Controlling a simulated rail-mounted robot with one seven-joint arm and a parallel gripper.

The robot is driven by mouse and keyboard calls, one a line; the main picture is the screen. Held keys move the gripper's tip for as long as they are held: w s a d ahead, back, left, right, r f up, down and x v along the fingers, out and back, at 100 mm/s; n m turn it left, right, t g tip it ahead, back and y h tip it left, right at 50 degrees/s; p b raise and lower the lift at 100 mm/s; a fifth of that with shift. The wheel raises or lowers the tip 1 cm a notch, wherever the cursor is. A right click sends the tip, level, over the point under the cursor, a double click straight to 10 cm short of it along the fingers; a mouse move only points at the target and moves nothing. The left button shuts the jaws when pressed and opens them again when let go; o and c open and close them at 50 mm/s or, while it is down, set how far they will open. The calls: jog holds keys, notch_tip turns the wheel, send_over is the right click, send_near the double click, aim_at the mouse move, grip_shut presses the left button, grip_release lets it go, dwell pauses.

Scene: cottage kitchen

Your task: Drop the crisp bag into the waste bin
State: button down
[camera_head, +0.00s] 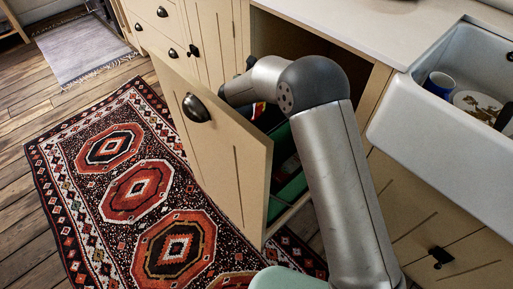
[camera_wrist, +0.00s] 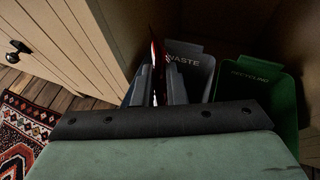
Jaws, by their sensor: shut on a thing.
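My gripper (camera_wrist: 156,92) is shut on the crisp bag (camera_wrist: 154,56), which shows edge-on as a thin red and dark strip between the fingers in the wrist view. The waste bin (camera_wrist: 190,66) is grey with the word WASTE on its rim. It stands just beyond and to the right of the fingers; the bag appears near its left side, and I cannot tell whether the bag is over its opening. In the head view, a small red patch (camera_head: 258,109), perhaps the bag, shows behind the cabinet front; my arm and that front hide my gripper.
A green recycling bin (camera_wrist: 283,105) stands right of the waste bin; green bin walls also show in the head view (camera_head: 291,187). The pulled-out cabinet front (camera_head: 222,150) and cabinet sides close in the space. A sink (camera_head: 455,130) holding dishes is at right. A patterned rug (camera_head: 135,190) covers the floor.

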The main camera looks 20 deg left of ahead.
jog(key=shift+f, duration=0.7)
